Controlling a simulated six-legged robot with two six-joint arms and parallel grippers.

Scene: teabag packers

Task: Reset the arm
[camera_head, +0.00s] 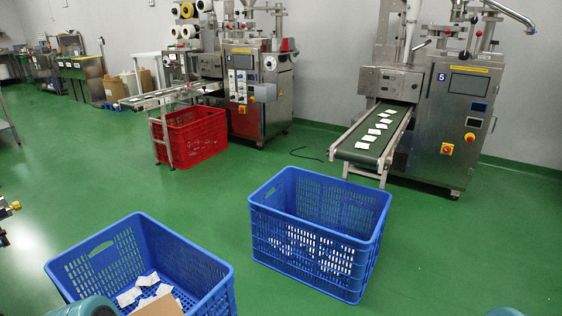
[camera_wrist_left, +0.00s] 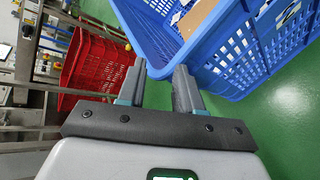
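My left gripper (camera_wrist_left: 160,72) shows in the left wrist view, with its two grey fingers apart and nothing between them. A blue crate (camera_wrist_left: 225,50) lies just beyond its fingertips, with a piece of cardboard (camera_wrist_left: 196,15) in it. I cannot tell whether the fingers touch the crate. In the head view neither gripper can be made out; only rounded teal parts of mine show at the bottom edge.
A blue crate (camera_head: 72,262) holding white packets and cardboard stands at the front left. Another blue crate (camera_head: 310,243) stands at centre. A red crate (camera_head: 190,138) sits under the left machine's conveyor. A green conveyor (camera_head: 362,146) carries several packets. Green floor is open at left.

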